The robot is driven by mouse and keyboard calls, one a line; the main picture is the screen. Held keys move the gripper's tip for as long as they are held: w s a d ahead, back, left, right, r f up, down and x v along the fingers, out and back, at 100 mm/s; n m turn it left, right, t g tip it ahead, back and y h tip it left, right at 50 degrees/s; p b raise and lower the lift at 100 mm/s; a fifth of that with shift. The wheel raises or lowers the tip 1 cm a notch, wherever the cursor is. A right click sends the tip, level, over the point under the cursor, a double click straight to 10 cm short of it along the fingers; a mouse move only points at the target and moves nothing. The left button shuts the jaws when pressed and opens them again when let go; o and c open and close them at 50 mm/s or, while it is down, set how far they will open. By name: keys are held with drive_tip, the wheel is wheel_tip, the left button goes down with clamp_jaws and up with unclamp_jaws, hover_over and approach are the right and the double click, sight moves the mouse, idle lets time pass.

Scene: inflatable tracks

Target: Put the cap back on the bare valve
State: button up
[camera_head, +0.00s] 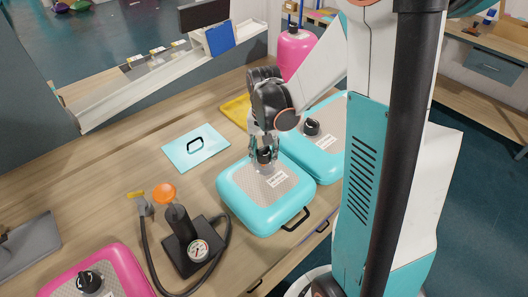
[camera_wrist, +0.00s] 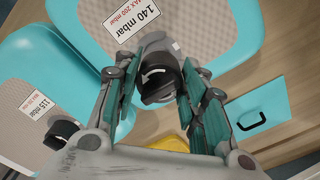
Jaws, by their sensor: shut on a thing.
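My gripper (camera_head: 264,150) points down over the valve of the middle turquoise inflatable (camera_head: 240,205), which has a grey speckled top. It is shut on a black cap (camera_head: 264,156), which also shows between my gripper's fingers in the wrist view (camera_wrist: 157,82) with a white curved arrow on top. Part of a grey valve flange (camera_wrist: 164,54) shows just beyond the cap. I cannot tell whether the cap is seated on the valve or slightly above it. The label (camera_wrist: 138,18) beside it reads 140 mbar, MAX 200 mbar.
A second turquoise inflatable (camera_head: 330,150) with a black-capped valve (camera_head: 312,127) stands close on the right. A pump with gauge (camera_head: 199,250) and hose stands front left. A pink inflatable (camera_head: 112,265) is at front left. A turquoise plate with a black handle (camera_head: 195,150) lies behind left.

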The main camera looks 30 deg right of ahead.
drive_tip(key=shift+f+b, duration=1.85)
drive_tip(key=shift+f, duration=0.25)
drive_tip(key=n, duration=0.4)
drive_tip(key=shift+b, duration=0.3)
drive_tip(key=shift+r+n, duration=0.1)
drive_tip(key=shift+n, duration=0.5)
drive_tip(key=shift+n, duration=1.2)
drive_tip(key=shift+n+b, duration=0.35)
drive_tip(key=shift+n, duration=1.05)
drive_tip(key=n, duration=0.4)
drive_tip(key=shift+b, duration=0.3)
